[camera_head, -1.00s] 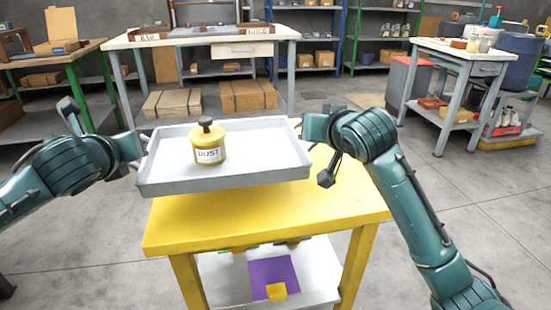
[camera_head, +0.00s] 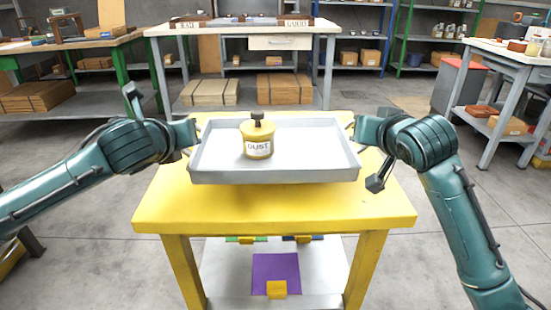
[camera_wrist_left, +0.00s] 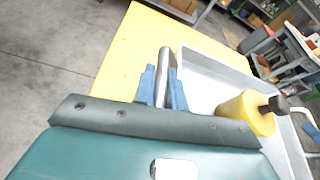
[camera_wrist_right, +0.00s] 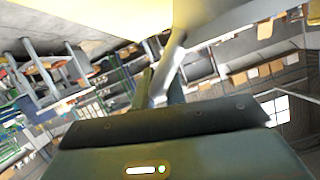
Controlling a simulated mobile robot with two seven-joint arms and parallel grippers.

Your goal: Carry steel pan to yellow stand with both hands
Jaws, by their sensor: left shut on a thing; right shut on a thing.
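The steel pan (camera_head: 310,145) is a shallow grey tray, held about level above the yellow stand (camera_head: 280,210). A yellow pot labelled DUST (camera_head: 257,140) with a dark knob stands in it. My left gripper (camera_head: 192,133) is shut on the pan's left handle; the left wrist view shows blue-padded fingers around the handle (camera_wrist_left: 168,75) and the pan's inside (camera_wrist_left: 205,80). My right gripper (camera_head: 355,130) is shut on the pan's right handle, which also shows in the right wrist view (camera_wrist_right: 170,65). The gap between pan and stand top is hard to judge.
The stand's lower shelf (camera_head: 225,270) bears a purple panel (camera_head: 275,270). Behind is a white-topped bench (camera_head: 245,30) with cardboard stacks (camera_head: 283,86) below. A green-legged bench (camera_head: 80,45) is at left, a grey table (camera_head: 510,60) at right. Open floor surrounds the stand.

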